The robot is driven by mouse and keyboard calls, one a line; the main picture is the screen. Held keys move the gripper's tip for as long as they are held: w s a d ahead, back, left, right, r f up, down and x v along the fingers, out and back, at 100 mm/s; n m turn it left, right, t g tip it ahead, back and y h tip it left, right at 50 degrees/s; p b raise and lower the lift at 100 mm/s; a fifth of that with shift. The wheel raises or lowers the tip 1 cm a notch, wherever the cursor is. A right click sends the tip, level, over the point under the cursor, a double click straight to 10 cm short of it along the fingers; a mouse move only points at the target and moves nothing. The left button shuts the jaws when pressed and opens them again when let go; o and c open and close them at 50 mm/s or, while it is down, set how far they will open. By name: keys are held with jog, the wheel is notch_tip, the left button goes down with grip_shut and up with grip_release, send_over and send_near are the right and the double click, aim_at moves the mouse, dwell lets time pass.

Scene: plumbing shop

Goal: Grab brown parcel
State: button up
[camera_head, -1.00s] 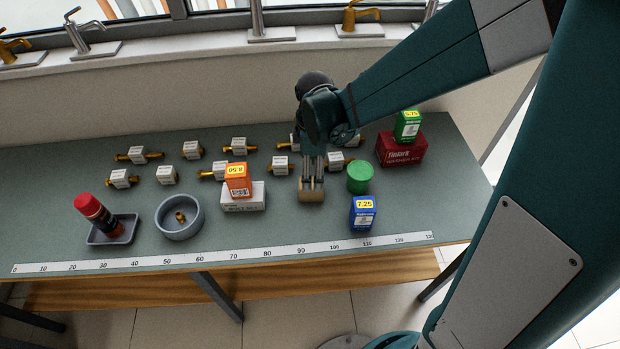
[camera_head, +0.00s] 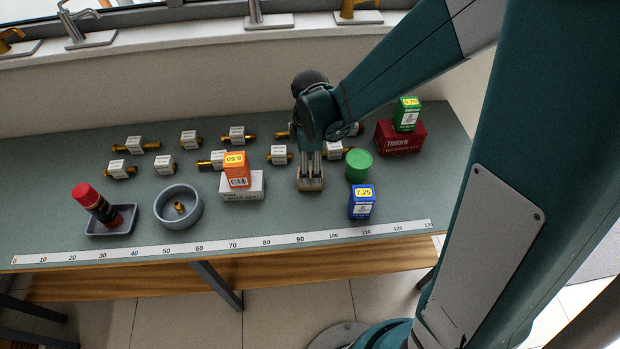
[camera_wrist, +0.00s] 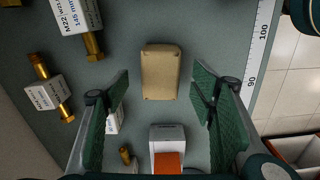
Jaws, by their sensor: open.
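The brown parcel (camera_wrist: 160,72) is a small tan box lying on the grey-green bench top. In the wrist view it is ahead of my open gripper (camera_wrist: 163,95), roughly centred between the two green-padded fingers. In the head view the parcel (camera_head: 310,184) shows just below my gripper (camera_head: 311,172), whose fingers point down and partly hide it. The fingers do not appear closed on the parcel. Whether they touch it cannot be told.
An orange box on a white box (camera_head: 243,192) stands left of the parcel. A green cylinder (camera_head: 358,165) and a blue box (camera_head: 361,202) stand to the right. Labelled brass fittings (camera_head: 280,155) lie behind. A ruler strip (camera_head: 265,240) runs along the front edge.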

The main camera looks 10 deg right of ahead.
jog(key=shift+f, duration=0.1)
dwell(0.3)
jog(key=shift+f+b, duration=0.35)
jog(key=shift+f, duration=2.2)
jog(key=c, duration=1.1)
jog(key=shift+r, duration=0.1)
jog(key=shift+r+p, duration=0.65)
jog(key=shift+r, duration=4.25)
